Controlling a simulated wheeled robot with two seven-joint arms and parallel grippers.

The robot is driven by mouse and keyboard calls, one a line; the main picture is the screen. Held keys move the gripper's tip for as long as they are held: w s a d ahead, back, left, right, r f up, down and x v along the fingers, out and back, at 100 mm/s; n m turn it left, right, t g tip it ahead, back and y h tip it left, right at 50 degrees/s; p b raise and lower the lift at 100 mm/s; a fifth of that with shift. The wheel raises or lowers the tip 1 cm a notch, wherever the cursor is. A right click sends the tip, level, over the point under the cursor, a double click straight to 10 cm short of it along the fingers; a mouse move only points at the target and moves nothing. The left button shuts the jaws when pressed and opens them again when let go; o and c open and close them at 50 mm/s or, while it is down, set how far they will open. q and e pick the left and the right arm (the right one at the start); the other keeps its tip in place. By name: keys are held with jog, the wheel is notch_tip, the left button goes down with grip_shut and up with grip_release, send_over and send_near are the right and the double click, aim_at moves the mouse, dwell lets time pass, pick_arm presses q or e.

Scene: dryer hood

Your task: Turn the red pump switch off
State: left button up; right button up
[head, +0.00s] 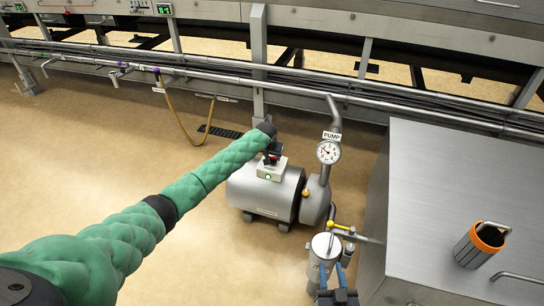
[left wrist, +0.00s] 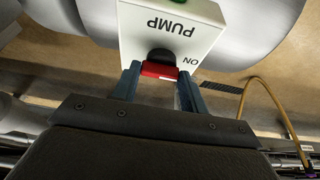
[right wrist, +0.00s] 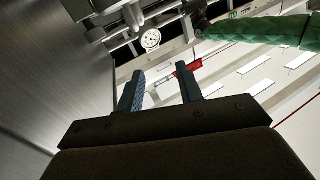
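The white pump switch box (head: 272,169) sits on top of the grey pump, with a green lamp lit on its front. Its red switch (left wrist: 159,71) is a short red bar on a black stem, beside the printed word ON. My left gripper (head: 270,153) is at the box, partly hiding the switch in the head view. In the left wrist view my left gripper (left wrist: 160,75) has its fingers apart, one at each end of the red bar; whether they touch it I cannot tell. My right gripper (head: 335,276) is open and empty at the bottom of the head view.
The grey pump (head: 262,194) stands on the floor beside a pressure gauge (head: 328,152) and pipe. A canister with a yellow handle (head: 341,227) stands near my right gripper. A steel cabinet (head: 460,180) fills the right, with an orange-rimmed cylinder (head: 479,246) on top.

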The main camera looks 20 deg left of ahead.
pick_arm(q)
jog(key=c, duration=0.4)
